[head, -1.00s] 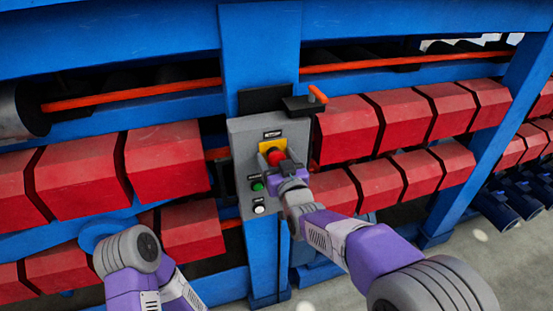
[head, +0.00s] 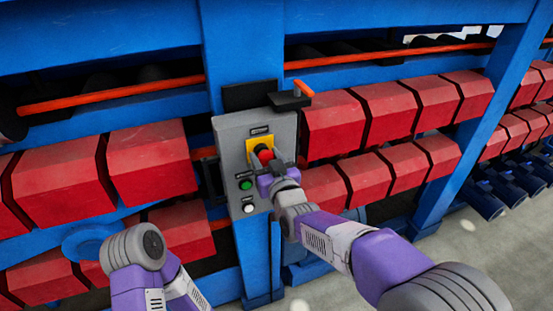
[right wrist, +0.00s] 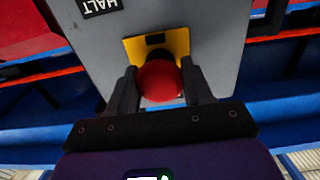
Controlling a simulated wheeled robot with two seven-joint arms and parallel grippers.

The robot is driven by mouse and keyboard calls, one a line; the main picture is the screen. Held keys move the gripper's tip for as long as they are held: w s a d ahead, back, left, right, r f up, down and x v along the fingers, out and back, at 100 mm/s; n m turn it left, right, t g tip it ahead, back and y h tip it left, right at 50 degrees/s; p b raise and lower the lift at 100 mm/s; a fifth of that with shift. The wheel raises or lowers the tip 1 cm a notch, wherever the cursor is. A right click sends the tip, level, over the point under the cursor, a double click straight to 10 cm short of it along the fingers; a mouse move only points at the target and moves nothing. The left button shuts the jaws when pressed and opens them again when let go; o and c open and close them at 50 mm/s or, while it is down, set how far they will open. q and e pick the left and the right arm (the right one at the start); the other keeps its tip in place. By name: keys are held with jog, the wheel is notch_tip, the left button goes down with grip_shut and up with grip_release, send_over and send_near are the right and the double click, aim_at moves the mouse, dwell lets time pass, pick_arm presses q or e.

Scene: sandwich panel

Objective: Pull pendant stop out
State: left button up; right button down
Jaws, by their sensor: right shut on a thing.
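The red stop button (head: 264,155) sits on a yellow plate (head: 254,144) on the grey pendant box (head: 228,137). In the right wrist view the red button (right wrist: 160,81) lies between the two dark fingers of my right gripper (right wrist: 160,88), in front of the yellow plate (right wrist: 134,47). My right gripper (head: 276,160) is shut on the button from the front, hiding part of it in the head view. My left arm shows at the lower left of the head view; its gripper fingers are not seen.
A green button (head: 245,184) and a white button (head: 249,208) are below on the box. A black bracket with an orange handle (head: 303,88) is close above. Red blocks (head: 333,122) flank the blue post (head: 243,50).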

jog(key=shift+f, duration=0.1)
jog(key=shift+c, duration=2.4)
grip_release()
jog(key=shift+s, duration=0.15)
jog(key=v, duration=0.7)
jog(key=shift+s, duration=0.25)
jog(key=shift+d, duration=0.1)
